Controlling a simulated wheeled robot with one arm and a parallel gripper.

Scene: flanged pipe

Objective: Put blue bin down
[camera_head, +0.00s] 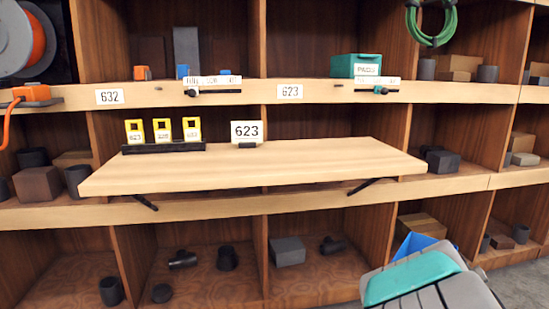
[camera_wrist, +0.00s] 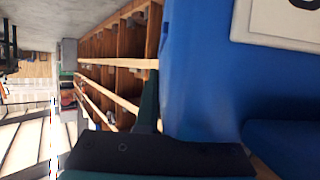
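The blue bin (camera_wrist: 220,75) fills the right of the wrist view, very close, with a white label (camera_wrist: 285,22) on its face. In the head view a small part of the blue bin (camera_head: 413,245) shows behind my grey and teal arm at the lower right. My gripper (camera_wrist: 150,115) shows as dark and teal parts against the bin's edge and appears shut on it. The far finger and the exact contact are hidden. The bin seems held in front of the shelves. A bare wooden shelf board (camera_head: 260,178) juts out at the middle of the head view.
A black stand with yellow tags (camera_head: 163,146) and a 623 sign (camera_head: 247,133) stand at the back of the board. The board's front and right are clear. Cubbies around it hold dark fittings, boxes and a green bin (camera_head: 356,65). An orange cable reel (camera_head: 30,40) is upper left.

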